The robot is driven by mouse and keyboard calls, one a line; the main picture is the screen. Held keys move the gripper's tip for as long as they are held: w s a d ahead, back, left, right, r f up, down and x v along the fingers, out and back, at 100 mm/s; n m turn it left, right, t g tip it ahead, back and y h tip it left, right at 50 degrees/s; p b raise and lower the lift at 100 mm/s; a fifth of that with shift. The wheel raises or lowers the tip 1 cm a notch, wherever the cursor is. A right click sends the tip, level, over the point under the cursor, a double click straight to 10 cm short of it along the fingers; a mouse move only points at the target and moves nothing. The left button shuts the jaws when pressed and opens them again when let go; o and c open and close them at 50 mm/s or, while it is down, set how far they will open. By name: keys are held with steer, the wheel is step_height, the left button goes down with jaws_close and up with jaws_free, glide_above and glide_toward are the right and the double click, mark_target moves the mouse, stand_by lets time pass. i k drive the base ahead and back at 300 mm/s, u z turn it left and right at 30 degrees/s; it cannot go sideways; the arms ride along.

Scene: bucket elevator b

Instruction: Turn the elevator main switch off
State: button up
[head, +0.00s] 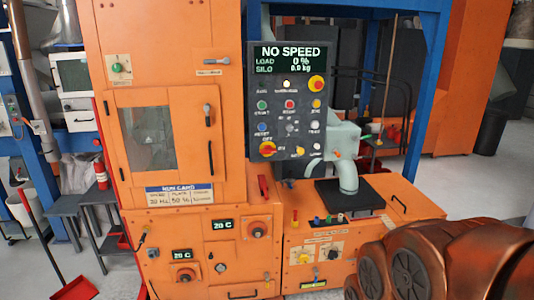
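A dark control panel (258,110) stands upright at the picture's centre, and its screen reads NO SPEED, 0 % and 0.0 kg. At its lower left is a rotary switch with red and yellow (267,148). A red mushroom button on yellow (316,83) sits at its upper right. A yellow knob (304,258) and a black knob (329,254) sit on the low orange box. The labels are too small to tell which one is the elevator main switch. My copper arm fills the lower right, apart from the panel in the picture. My gripper is not in view.
An orange cabinet (177,40) with a windowed door stands left of the panel. A blue frame (425,90) rises behind it. A pale green pipe (346,178) runs down to the low orange box (400,202). Grey floor (485,180) is open at right.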

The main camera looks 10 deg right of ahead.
mark_target(268, 149)
steer(key=k, duration=0.65)
steer(key=u, duration=0.65)
steer(key=i, duration=0.55)
steer(key=u, duration=0.8)
steer(key=i, duration=0.75)
steer(key=z, duration=0.65)
steer(key=i, duration=0.6)
steer(key=z, duration=0.6)
